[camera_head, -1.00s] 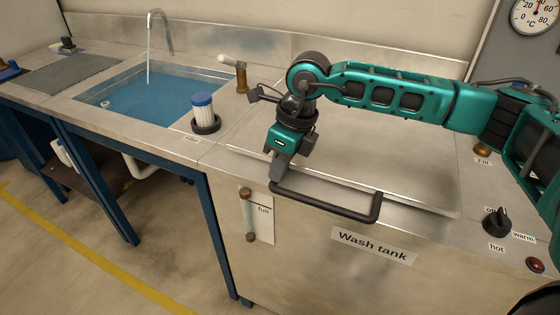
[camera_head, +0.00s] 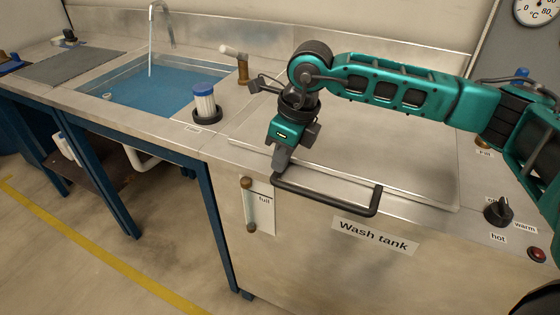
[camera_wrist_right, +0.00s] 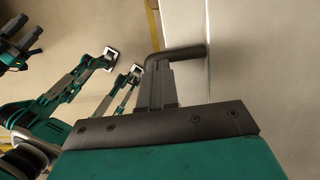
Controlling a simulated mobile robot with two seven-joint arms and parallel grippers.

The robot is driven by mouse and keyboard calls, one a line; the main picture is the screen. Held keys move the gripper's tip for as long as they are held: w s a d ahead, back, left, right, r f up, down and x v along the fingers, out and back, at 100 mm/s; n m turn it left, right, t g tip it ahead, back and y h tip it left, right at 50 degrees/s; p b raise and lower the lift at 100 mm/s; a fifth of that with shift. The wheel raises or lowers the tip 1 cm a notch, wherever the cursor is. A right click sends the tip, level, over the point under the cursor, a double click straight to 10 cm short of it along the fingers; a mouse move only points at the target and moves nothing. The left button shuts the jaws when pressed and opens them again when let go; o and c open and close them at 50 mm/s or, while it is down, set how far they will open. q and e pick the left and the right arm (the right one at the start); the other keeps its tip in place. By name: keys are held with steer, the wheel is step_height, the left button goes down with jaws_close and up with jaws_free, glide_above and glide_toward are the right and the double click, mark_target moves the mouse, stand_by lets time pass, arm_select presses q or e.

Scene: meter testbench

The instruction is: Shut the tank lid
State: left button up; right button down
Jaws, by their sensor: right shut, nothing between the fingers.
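The tank lid (camera_head: 400,165) is a flat metal plate lying on top of the wash tank (camera_head: 310,240), with no clear gap at its front edge. A dark bar handle (camera_head: 325,197) runs along its front. My right gripper (camera_head: 279,169) points down at the handle's left end. Its fingers are shut, with nothing between them, and look to touch or nearly touch the bar. In the right wrist view the shut fingers (camera_wrist_right: 157,88) are close beside the handle's dark bend (camera_wrist_right: 180,54).
A sink (camera_head: 150,90) with running water is at the left. A blue-capped filter (camera_head: 204,101) stands in a dark ring beside it, and a lever valve (camera_head: 241,66) is behind. A temperature knob (camera_head: 498,211) and red button (camera_head: 537,254) are right of the lid.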

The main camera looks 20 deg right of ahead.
steer(key=v, duration=1.2)
steer(key=s+a+m+g+y, duration=0.1)
steer(key=s+a+m+y, duration=0.2)
steer(key=a+y, duration=0.7)
steer(key=s+a+m+y, duration=0.4)
steer(key=a+y, duration=0.4)
steer(key=a, duration=0.4)
steer(key=w+d+f+m+t+h, duration=0.3)
steer(key=d+f+m+t+h, duration=0.4)
steer(key=m, duration=0.5)
steer(key=w+d+f+m+t+h, duration=0.25)
steer(key=f+m+t, duration=0.25)
steer(key=m+t, duration=0.6)
arm_select(q)
steer(key=shift+p+v, duration=0.4)
steer(key=shift+v, duration=0.45)
arm_select(e)
steer(key=s+d+f+m+g+h, duration=0.4)
steer(key=s+f, duration=0.3)
steer(key=f, duration=0.3)
steer(key=s+d+f+m+g+h, duration=0.3)
steer(key=s+f+m, duration=0.3)
steer(key=f, duration=0.5)
steer(key=shift+s+d+m+g+h, duration=0.35)
steer(key=shift+m+g+h, duration=0.05)
steer(key=shift+m+h, duration=0.35)
